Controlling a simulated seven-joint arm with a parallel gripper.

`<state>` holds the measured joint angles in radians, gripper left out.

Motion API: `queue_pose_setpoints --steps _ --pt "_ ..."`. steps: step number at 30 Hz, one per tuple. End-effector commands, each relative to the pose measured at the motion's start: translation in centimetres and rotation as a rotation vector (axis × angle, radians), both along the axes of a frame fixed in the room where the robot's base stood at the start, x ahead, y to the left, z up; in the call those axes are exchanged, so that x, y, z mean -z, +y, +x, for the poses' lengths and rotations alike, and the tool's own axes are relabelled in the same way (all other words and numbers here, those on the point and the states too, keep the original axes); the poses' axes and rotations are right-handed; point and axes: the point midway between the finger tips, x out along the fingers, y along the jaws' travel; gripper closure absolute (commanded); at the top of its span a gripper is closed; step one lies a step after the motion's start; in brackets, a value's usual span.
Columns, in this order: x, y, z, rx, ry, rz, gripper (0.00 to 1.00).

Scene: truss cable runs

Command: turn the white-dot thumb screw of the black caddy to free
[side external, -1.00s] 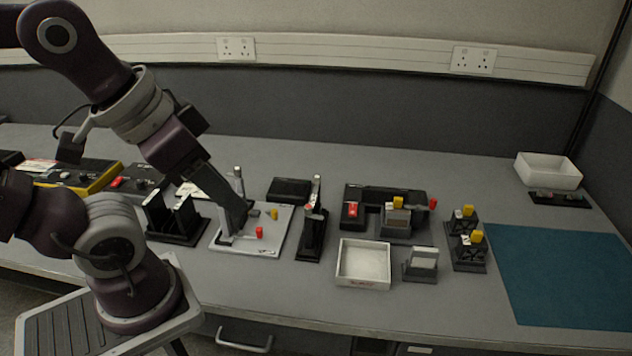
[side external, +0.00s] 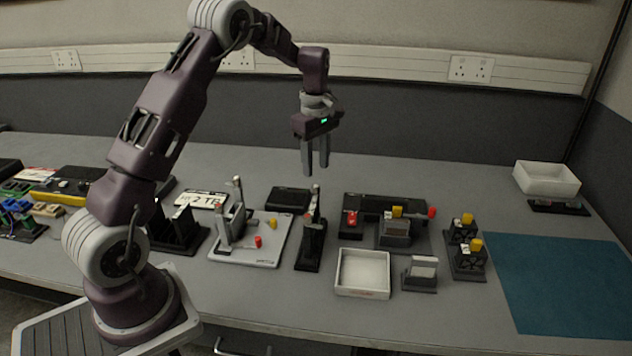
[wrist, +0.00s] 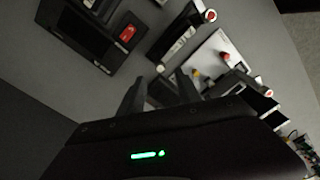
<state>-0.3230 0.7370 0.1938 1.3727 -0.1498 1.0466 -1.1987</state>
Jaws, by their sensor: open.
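My gripper (side external: 315,168) is open and empty, pointing down, high above the bench. In the side view it lines up above the black upright stand (side external: 312,240). In the wrist view both fingers (wrist: 160,88) show apart with nothing between them. I cannot tell for certain which piece is the black caddy. One candidate is the black unit (side external: 467,258) with two yellow knobs (side external: 476,244) at the right. Another is the wide black base (side external: 418,205) with red knobs (side external: 432,213) and a yellow knob (side external: 397,210). No white dot can be made out on any knob.
A white plate (side external: 252,256) with a grey fixture and red and yellow knobs lies left of the black stand. A white tray (side external: 363,290) and a small grey holder (side external: 420,280) stand in front. A blue mat (side external: 570,285) lies clear at right; a white bin (side external: 546,179) stands behind it.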

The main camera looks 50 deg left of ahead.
Motion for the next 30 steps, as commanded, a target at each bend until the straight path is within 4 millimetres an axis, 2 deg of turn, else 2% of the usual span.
queue_pose_setpoints --steps 3,9,17,18,24,30 --pt "2.5 -0.1 -0.1 0.002 0.005 -0.002 0.6" --pt "5.3 -0.1 -0.1 0.004 0.002 -0.001 0.6" --pt "5.7 -0.1 0.0 0.006 -0.001 0.0 0.6" --pt "5.7 -0.1 -0.1 0.006 -0.001 0.0 0.61" --pt "5.7 -0.1 -0.1 0.006 -0.001 0.0 1.0" --pt "5.7 -0.1 -0.1 0.008 -0.001 0.0 1.0"
